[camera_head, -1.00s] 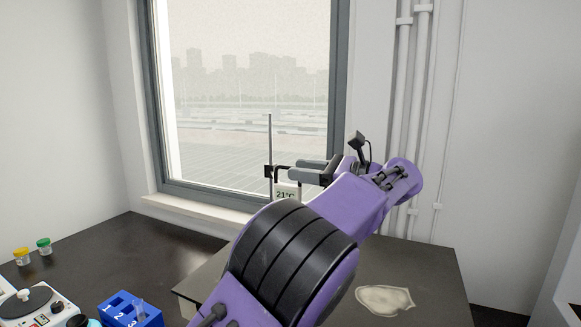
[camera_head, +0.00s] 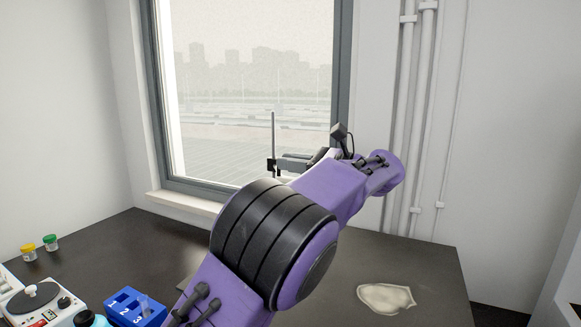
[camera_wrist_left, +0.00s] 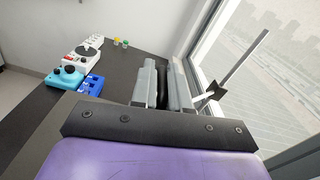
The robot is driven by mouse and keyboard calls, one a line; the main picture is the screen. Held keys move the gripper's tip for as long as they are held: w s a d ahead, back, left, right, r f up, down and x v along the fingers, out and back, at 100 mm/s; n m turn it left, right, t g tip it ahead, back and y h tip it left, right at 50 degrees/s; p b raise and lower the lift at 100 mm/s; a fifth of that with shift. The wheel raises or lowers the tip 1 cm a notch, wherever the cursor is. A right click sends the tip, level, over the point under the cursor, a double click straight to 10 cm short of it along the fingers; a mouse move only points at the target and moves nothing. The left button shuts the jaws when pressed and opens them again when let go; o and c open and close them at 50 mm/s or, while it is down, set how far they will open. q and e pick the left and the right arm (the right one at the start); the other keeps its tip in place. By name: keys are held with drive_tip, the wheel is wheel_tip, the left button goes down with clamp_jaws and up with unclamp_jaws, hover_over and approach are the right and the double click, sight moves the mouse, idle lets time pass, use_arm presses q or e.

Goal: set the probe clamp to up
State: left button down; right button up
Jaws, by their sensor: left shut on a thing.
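The probe clamp (camera_head: 271,165) is a small dark block on a thin grey upright rod (camera_head: 273,130) in front of the window. In the wrist view the clamp's dark head (camera_wrist_left: 214,91) and the slanting rod (camera_wrist_left: 245,60) are to the right of my fingers. My left gripper (camera_head: 285,163) reaches the clamp from the right in the head view. Its grey fingers (camera_wrist_left: 163,86) are shut on a dark part between them, which looks like part of the clamp. My arm hides the lower rod and whatever stands below it. My right gripper is not in view.
A blue numbered rack (camera_head: 135,309) and a white device with a dark round plate (camera_head: 35,298) stand at the left. Yellow-lidded (camera_head: 28,252) and green-lidded (camera_head: 50,242) jars stand behind. A pale flat patch (camera_head: 386,297) lies at the right. The dark table (camera_head: 150,240) is otherwise largely clear.

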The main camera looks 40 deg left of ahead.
use_arm(q)
wheel_tip(320, 180, up, 13)
drive_tip(key=p, duration=0.4)
drive_tip(key=shift+f, duration=0.2)
drive_tip(key=shift+r, duration=0.1)
drive_tip(key=c, duration=1.2)
unclamp_jaws()
drive_tip(key=shift+f, duration=0.2)
drive_tip(key=shift+w, duration=0.1)
drive_tip(key=v, duration=1)
drive_tip(key=shift+d+p, duration=0.2)
drive_tip(key=shift+p, duration=0.2)
